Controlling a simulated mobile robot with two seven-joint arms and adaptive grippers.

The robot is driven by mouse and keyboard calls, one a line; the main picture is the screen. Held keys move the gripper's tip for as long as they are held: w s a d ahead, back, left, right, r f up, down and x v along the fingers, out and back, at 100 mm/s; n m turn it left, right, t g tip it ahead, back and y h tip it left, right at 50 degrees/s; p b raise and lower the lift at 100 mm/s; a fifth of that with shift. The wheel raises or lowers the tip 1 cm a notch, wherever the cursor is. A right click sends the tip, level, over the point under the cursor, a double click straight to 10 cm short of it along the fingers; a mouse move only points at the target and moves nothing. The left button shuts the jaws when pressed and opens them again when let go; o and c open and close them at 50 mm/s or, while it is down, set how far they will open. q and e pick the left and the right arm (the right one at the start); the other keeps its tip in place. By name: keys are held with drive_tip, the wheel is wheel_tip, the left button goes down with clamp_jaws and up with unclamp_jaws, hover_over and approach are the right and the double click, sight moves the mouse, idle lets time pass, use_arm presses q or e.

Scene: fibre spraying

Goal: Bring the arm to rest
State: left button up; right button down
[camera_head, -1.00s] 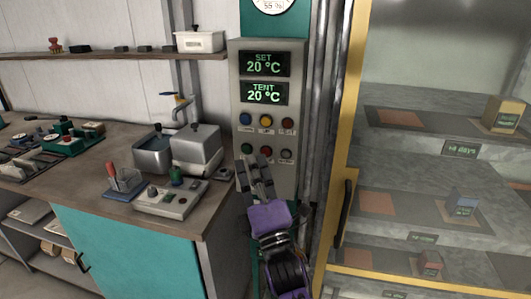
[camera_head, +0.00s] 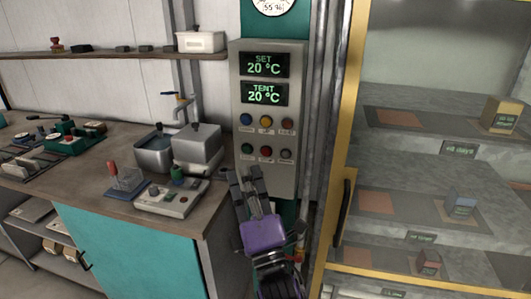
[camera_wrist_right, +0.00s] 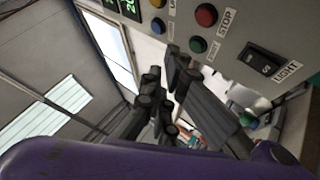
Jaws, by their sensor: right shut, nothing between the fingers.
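My right gripper (camera_head: 246,178) is purple and dark grey, with its fingers pointing up, just below the lower buttons of a grey control panel (camera_head: 270,180). It is shut and empty. In the right wrist view its dark fingers (camera_wrist_right: 168,82) show in front of the panel's lower part (camera_wrist_right: 240,22), near a red STOP button (camera_wrist_right: 206,15) and a LIGHT switch (camera_wrist_right: 261,63). Whether the fingers touch the panel cannot be told. The panel displays read SET 20 °C and TENT 20 °C. My left gripper is not in view.
A workbench (camera_head: 110,190) at left carries metal containers (camera_head: 196,148) and a small control box (camera_head: 172,199). A yellow-framed glass cabinet (camera_head: 346,110) with a dark handle (camera_head: 342,212) stands close at right. A wall shelf (camera_head: 120,55) runs above the bench.

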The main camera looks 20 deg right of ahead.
idle(0.4)
drive_tip(key=s+d+f+m+g, duration=0.1)
drive_tip(key=s+f+m+g, duration=0.25)
drive_tip(key=f+m, duration=0.7)
drive_tip(key=s+d+f+m+g, duration=0.1)
drive_tip(key=s+f+m+g, duration=0.3)
drive_tip(key=f, duration=1.1)
use_arm(q)
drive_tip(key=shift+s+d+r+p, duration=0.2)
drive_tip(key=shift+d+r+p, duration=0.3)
drive_tip(key=shift+p, duration=0.45)
use_arm(e)
drive_tip(key=s+d+f+m+g, duration=0.2)
drive_tip(key=s+f+g, duration=0.2)
drive_tip(key=s+f, duration=0.5)
drive_tip(key=s+d+f+m+g, duration=0.1)
drive_tip(key=s+f+g, duration=0.3)
drive_tip(key=s+f, duration=0.6)
drive_tip(key=s+m, duration=0.1)
drive_tip(key=s, duration=0.7)
drive_tip(key=shift+d+f, duration=0.25)
drive_tip(key=shift+d, duration=0.1)
